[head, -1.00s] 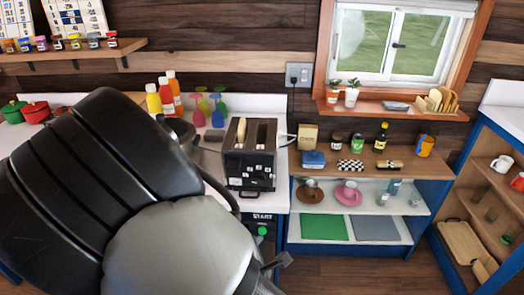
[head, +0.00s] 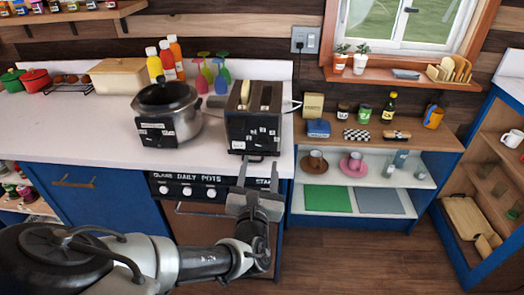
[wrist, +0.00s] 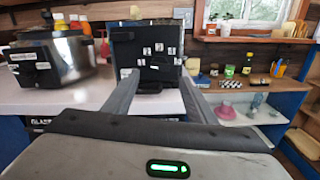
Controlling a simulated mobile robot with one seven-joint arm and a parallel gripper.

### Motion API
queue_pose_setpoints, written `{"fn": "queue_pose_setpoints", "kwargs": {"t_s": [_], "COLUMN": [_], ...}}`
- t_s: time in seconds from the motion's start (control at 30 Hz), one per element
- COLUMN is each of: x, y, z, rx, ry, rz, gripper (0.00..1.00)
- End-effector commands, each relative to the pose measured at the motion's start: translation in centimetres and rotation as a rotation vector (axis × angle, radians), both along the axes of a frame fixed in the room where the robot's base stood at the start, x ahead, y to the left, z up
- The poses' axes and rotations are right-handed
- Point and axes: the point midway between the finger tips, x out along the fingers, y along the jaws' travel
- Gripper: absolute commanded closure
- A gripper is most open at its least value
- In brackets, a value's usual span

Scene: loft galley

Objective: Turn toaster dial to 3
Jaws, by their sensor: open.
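The dark toaster (head: 253,118) stands on the white counter near its right end, with two slots on top. A pale slice shows in the left slot. Its black front panel also shows in the wrist view (wrist: 126,46), with several small white labels on it. The dial is black on black, and its setting is too small to read. My gripper (head: 259,172) is open and empty, just in front of and below the toaster front. In the wrist view its fingers (wrist: 158,82) point at the panel, with a gap between them and nothing held.
A steel pot (head: 182,122) with a black lid stands close left of the toaster. Bottles (head: 165,60) and coloured goblets (head: 204,72) stand behind. The oven front (head: 190,192) with white knobs is below the counter. A shelf unit (head: 385,160) stands to the right.

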Motion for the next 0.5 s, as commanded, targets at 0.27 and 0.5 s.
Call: {"fn": "queue_pose_setpoints", "kwargs": {"t_s": [0.27, 0.5], "x": [5.9, 8.5], "y": [-0.3, -0.3], "z": [0.0, -0.1], "rx": [0.002, 0.001], "ry": [-0.001, 0.001], "rz": [-0.002, -0.001], "gripper": [0.48, 0.48]}}
